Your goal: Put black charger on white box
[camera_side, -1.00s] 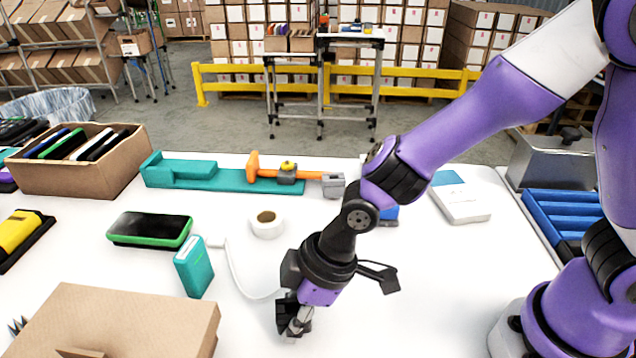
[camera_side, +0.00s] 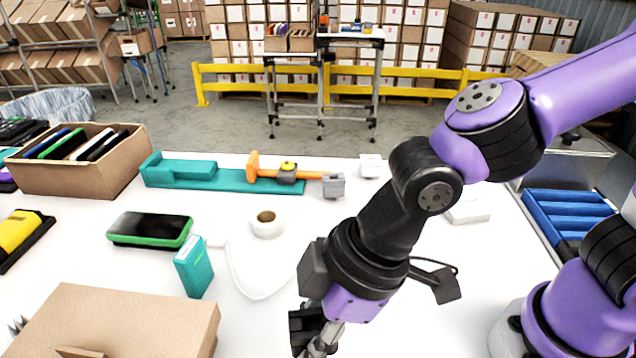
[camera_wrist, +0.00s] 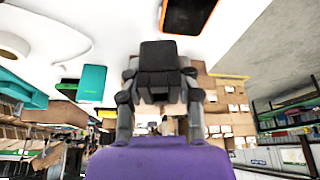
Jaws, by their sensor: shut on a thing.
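My gripper (camera_side: 318,342) is low at the front of the white table in the side view, its lower end near the picture's bottom edge. In the wrist view my gripper (camera_wrist: 160,98) is shut on a black block, the black charger (camera_wrist: 158,54). In the side view a dark block, seemingly the charger (camera_side: 302,326), shows beside the fingers, partly hidden. A flat white box (camera_side: 468,213) lies to the right, partly behind my arm. A smaller white block (camera_side: 370,165) stands near the table's back edge; I cannot tell which one is the task's white box.
A brown carton (camera_side: 120,322) stands at front left. A teal box (camera_side: 195,268), green-edged phone (camera_side: 150,229), white cable (camera_side: 262,297) and tape roll (camera_side: 267,224) lie left of my gripper.

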